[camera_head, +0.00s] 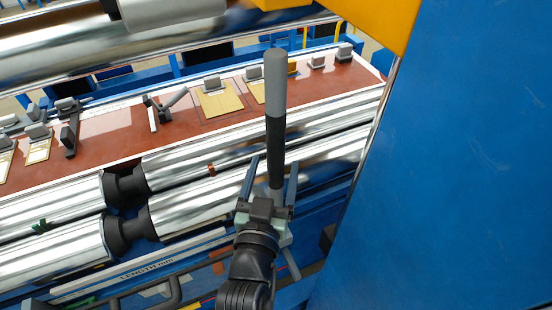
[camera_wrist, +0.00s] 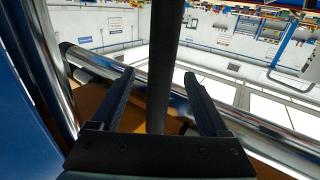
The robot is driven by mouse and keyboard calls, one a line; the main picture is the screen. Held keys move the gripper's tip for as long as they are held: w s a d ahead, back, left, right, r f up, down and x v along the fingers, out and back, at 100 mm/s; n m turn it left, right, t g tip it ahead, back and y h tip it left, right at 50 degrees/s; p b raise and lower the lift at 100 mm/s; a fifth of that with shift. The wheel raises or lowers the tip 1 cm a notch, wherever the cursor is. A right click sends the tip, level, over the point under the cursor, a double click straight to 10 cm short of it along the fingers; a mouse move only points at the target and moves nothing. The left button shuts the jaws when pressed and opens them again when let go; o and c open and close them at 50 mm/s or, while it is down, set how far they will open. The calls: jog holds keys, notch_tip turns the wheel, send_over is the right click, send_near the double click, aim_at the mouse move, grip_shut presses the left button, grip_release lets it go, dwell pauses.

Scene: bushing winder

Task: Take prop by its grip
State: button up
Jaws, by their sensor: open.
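The prop (camera_head: 276,80) is a rod standing nearly upright in the head view, light grey at its top and bottom. Its dark grip section (camera_head: 275,140) is in the middle. My gripper (camera_head: 273,163) is open, with one finger on each side of the rod in the picture, near the lower end of the dark section. In the wrist view, the dark rod (camera_wrist: 162,75) rises between the two spread fingers of my gripper (camera_wrist: 159,75). A gap shows on both sides of it. The rod's lower end is partly hidden by my gripper.
Shiny metal rollers (camera_head: 200,190) run behind the prop. A red-brown panel (camera_head: 110,133) with several small devices lies beyond them. A large blue machine wall (camera_head: 460,160) fills the right side, with a yellow part (camera_head: 378,20) at its top.

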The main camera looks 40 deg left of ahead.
jog(key=shift+w+a+r, duration=0.1)
jog(key=shift+w+a, duration=0.15)
jog(key=shift+w, duration=0.35)
jog(key=x, duration=0.1)
jog(key=p+x, duration=0.1)
jog(key=x, duration=0.1)
jog(key=p+x, duration=0.1)
jog(key=shift+w+a+r, duration=0.2)
jog(key=shift+w+r, duration=0.05)
jog(key=shift+r, duration=0.15)
jog(key=shift+w+a+f+p, duration=0.1)
jog(key=shift+w+a+p, duration=0.05)
jog(key=shift+w+p, duration=0.15)
grip_shut()
jog(key=shift+r, duration=0.2)
